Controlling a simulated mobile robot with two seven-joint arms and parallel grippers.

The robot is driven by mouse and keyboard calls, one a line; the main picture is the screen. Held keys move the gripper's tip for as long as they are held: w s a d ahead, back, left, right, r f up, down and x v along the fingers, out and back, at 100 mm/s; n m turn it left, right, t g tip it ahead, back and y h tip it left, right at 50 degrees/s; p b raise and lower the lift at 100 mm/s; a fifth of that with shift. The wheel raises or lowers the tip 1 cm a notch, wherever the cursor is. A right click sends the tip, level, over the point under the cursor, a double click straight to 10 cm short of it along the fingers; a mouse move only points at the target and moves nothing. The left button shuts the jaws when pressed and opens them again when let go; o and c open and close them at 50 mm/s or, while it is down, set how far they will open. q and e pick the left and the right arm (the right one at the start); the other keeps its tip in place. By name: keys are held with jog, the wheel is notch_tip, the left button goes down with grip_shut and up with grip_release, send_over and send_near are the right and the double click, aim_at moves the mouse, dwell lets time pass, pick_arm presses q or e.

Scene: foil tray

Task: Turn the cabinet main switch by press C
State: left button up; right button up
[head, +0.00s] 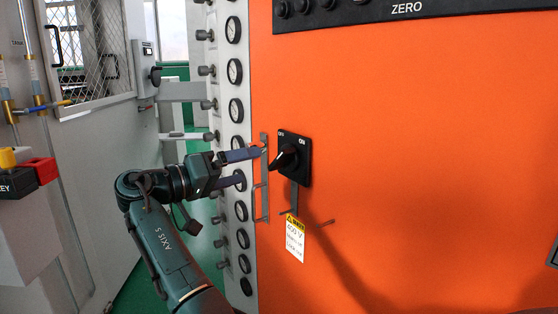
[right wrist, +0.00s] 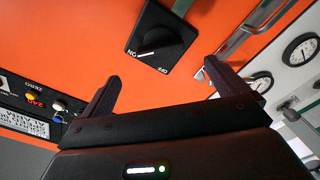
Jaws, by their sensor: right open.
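The cabinet main switch (head: 297,168) is a black plate with a black knob on the orange cabinet door. Small white ON/OFF lettering shows on it. In the right wrist view the switch (right wrist: 148,55) lies beyond and between the fingertips, its white pointer mark toward the lettering at its left. My right gripper (head: 252,166) is open and empty, just left of the switch in the head view and apart from the knob. Its two fingers (right wrist: 160,73) also show in the right wrist view. My left gripper is not in view.
A metal door handle (head: 264,205) stands close beside the switch and the right fingers. A yellow-topped 400 V warning tag (head: 295,240) hangs below the switch. A column of round gauges (head: 236,111) runs along the left. The orange door (head: 430,170) is clear to the right.

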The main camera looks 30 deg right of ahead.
aim_at(275, 161)
jog(key=d, duration=0.9)
jog(key=shift+w+d, duration=0.1)
jog(key=shift+d, duration=0.3)
